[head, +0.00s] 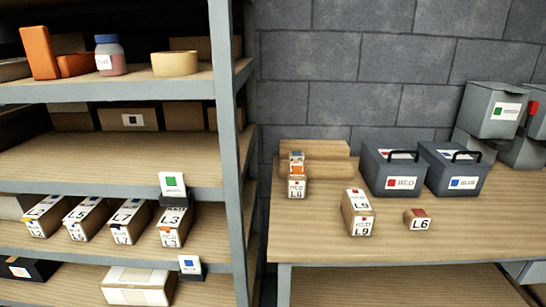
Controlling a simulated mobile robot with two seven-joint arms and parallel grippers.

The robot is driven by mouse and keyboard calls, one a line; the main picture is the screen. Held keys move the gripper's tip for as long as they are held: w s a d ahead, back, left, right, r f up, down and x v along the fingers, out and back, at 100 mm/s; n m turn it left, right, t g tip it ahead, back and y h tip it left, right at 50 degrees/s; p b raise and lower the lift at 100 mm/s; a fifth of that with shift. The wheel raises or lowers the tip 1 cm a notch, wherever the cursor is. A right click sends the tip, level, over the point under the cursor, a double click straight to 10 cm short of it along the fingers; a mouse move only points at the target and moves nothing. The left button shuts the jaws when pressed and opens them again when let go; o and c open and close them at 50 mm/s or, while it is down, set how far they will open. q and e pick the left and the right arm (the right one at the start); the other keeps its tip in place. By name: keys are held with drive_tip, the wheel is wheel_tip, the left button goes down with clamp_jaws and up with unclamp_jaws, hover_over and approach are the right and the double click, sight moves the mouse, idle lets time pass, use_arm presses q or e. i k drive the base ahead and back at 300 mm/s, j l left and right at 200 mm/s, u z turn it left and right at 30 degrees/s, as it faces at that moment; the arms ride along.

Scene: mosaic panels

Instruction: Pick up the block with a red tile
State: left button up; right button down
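A small block labelled L6 (417,220) with a red patch lies on the wooden table at right. Left of it is a longer block labelled L9 (358,212), with a small red mark near its label. Neither of my grippers is in view.
A box labelled RED (402,184) and a box with a blue label (464,183) stand behind the blocks. Grey bins (491,108) are at right. A shelf post (229,150) separates the shelf from the table (320,235). The table's front left is clear.

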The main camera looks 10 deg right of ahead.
sight(415, 220)
drive_tip(key=i+l+z, duration=0.1)
drive_tip(key=z, duration=1.35)
drive_tip(key=i+l, duration=0.15)
drive_tip(key=u, duration=0.05)
